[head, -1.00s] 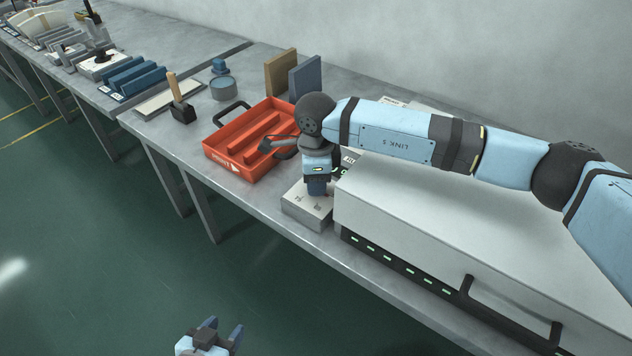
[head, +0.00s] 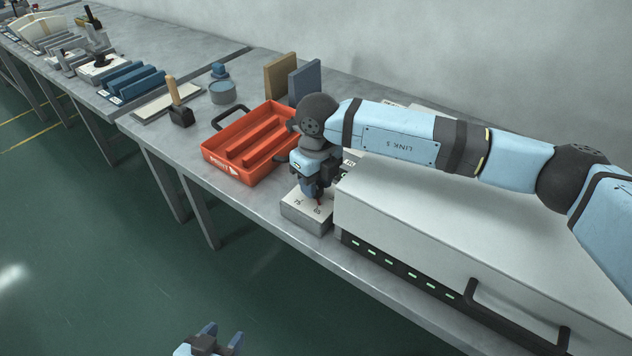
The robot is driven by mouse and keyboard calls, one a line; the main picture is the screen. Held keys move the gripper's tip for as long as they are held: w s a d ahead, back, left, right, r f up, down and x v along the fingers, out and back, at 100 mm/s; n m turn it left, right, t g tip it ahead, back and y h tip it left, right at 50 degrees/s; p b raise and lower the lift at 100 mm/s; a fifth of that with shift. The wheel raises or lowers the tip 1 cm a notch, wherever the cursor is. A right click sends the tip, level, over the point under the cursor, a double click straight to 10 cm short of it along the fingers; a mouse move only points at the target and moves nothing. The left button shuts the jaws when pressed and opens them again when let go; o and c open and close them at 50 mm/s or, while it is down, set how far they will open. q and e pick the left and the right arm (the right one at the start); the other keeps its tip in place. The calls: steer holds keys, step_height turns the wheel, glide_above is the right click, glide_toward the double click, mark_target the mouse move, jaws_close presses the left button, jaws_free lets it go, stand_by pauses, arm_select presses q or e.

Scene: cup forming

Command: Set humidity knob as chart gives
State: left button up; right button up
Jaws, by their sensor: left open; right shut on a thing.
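A small grey control box (head: 306,221) with printed numbers on its top stands at the front of the bench, left of the big light-grey cabinet. My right gripper (head: 315,192) points down over this box and is shut on the knob, which the fingers mostly hide. A small red mark shows beside the fingers, near one of the numbers. The numbers are too small to read surely. My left gripper (head: 222,338) is open and empty at the bottom edge, away from the bench. No chart can be made out clearly.
The big cabinet (head: 440,205) with green lights and a black handle fills the right of the bench. A red tray (head: 222,165) stands left of the control box. A wooden-handled tool (head: 180,112) and a grey round tin (head: 222,93) lie further left.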

steer(key=shift+m, duration=0.9)
steer(key=o, duration=0.9)
steer(key=shift+r, duration=0.1)
step_height(320, 180, up, 14)
steer(key=shift+w+d+f+p, duration=0.1)
steer(key=shift+d+f+p, duration=0.05)
steer(key=shift+p, duration=0.25)
